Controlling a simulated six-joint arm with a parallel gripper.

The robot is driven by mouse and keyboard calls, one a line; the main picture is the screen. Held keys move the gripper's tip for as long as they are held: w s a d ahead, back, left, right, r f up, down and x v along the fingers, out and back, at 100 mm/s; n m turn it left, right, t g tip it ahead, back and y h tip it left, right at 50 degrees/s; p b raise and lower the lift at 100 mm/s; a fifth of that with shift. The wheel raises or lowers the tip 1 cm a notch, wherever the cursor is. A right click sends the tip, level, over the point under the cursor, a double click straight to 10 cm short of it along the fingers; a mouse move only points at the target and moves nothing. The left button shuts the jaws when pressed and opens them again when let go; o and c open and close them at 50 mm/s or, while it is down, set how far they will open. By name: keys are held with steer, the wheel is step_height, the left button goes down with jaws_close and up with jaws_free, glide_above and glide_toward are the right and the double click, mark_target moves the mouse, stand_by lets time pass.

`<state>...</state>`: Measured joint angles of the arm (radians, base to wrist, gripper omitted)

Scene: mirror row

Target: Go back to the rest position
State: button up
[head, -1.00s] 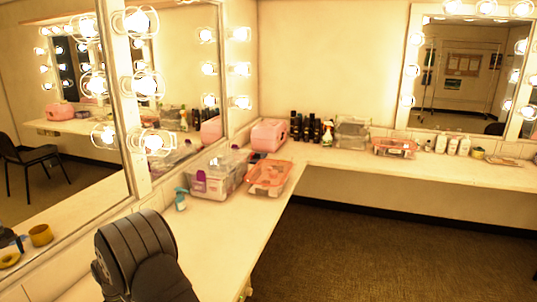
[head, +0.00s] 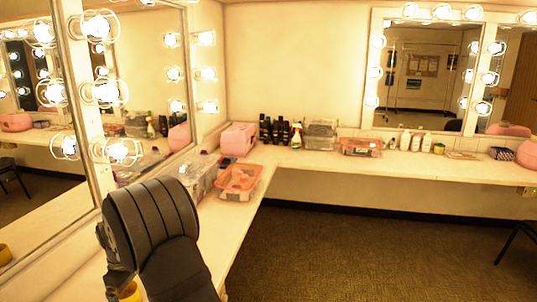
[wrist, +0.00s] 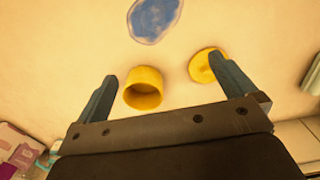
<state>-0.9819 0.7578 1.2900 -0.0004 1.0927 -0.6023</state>
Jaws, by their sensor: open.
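My gripper (wrist: 163,68) is open in the wrist view, its two fingers spread wide above the cream counter. A yellow cup-like container (wrist: 143,88) lies between the fingers, nearer the left one, and appears apart from both. A round yellow piece (wrist: 203,66) lies by the right finger, which partly covers it. A blue oval patch (wrist: 154,18) is at the top. In the head view my dark arm stands over the left counter (head: 232,215) and hides much of it. A bit of yellow (head: 130,292) shows at the arm's lower edge.
A clear bin (head: 199,178) and an orange-lidded box (head: 239,181) stand behind my arm. A pink case (head: 238,138), dark bottles (head: 275,131) and a spray bottle (head: 297,135) line the corner. A bulb-lit mirror (head: 150,75) borders the left counter. Open floor (head: 340,250) lies right.

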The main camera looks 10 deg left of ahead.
steer(key=w+r, duration=0.5)
steer(key=w, duration=0.6)
steer(key=shift+n, duration=0.4)
steer(key=s+a+f, duration=0.1)
steer(key=a+f, duration=0.2)
steer(key=s+a+f, duration=0.2)
steer(key=a+f, duration=0.1)
steer(key=f, duration=0.1)
steer(key=s+a+f, duration=0.1)
steer(key=a+f, duration=0.2)
steer(key=shift+s+a+f, duration=0.35)
steer(key=shift+s+a, duration=0.05)
